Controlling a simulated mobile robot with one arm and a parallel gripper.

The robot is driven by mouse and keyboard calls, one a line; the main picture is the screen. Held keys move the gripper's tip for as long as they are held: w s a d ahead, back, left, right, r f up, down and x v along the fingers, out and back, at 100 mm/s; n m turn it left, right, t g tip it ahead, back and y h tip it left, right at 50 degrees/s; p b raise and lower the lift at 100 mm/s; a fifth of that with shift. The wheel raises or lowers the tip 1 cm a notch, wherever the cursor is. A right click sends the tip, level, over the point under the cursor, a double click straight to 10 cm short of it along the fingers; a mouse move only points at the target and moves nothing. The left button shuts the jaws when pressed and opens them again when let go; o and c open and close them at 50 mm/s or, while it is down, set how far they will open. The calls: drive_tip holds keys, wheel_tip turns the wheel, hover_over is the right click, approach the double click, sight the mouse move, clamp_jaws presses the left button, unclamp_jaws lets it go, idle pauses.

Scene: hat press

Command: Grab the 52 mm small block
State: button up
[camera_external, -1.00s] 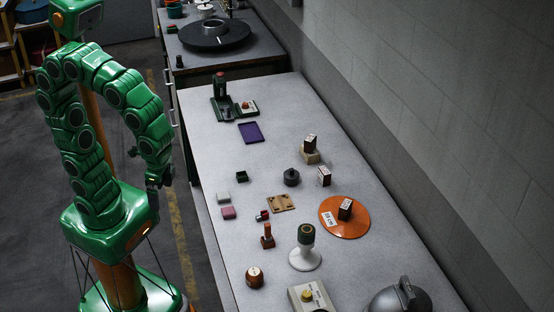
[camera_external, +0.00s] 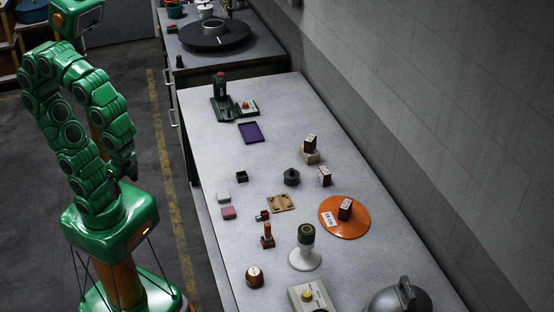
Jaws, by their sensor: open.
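One block (camera_external: 309,141) sits on a beige block (camera_external: 310,157). A second block (camera_external: 324,177) stands directly on the table. A third block (camera_external: 345,209) sits on a round orange disc (camera_external: 331,223). Their markings are too small to read, so I cannot tell which is the 52 mm one. My gripper (camera_external: 127,172) is at the end of my green arm, left of the table and away from all blocks. It is open and empty, partly hidden against the arm.
A dark round knob (camera_external: 291,177), a wooden plate (camera_external: 281,202) and a white stand with a green top (camera_external: 305,250) are near the blocks. A purple tray (camera_external: 250,132) and a green press (camera_external: 222,100) stand farther back. A wall runs along the right.

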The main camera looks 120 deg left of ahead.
drive_tip(key=w+a+f+m+y, duration=0.3)
drive_tip(key=w+a+m+y, duration=0.15)
drive_tip(key=w+a, duration=0.6)
drive_tip(key=m+t+y, duration=0.5)
drive_tip(key=m+y, duration=0.2)
drive_tip(key=m, duration=0.6)
hover_over(247, 276)
drive_tip(key=s+a, duration=0.5)
drive_tip(key=s, duration=0.4)
wheel_tip(247, 276, down, 8)
drive_tip(key=r, duration=0.1)
drive_tip(key=w+d+f+m+t, duration=0.1)
drive_tip(key=w+d+f+m, duration=0.1)
drive_tip(key=d+f, duration=0.1)
drive_tip(key=w+d+f+m+t, duration=0.1)
drive_tip(key=w+d+f+m, duration=0.1)
drive_tip(key=d+f+m, duration=0.1)
drive_tip(key=w+d+f+m+t+h, duration=0.1)
drive_tip(key=w+d+f+m+t, duration=0.1)
drive_tip(key=d+f, duration=0.1)
drive_tip(key=shift+w+f, duration=0.25)
drive_tip(key=shift+w, duration=0.15)
drive_tip(key=shift+x, duration=1.25)
drive_tip(key=shift+w+a+f, duration=0.2)
drive_tip(key=shift+w+a, duration=0.05)
drive_tip(key=shift+a, duration=0.4)
drive_tip(key=shift+w+a+f, duration=0.2)
drive_tip(key=shift+w+a, duration=0.05)
drive_tip(key=shift+a, duration=0.45)
drive_tip(key=shift+x, duration=1.15)
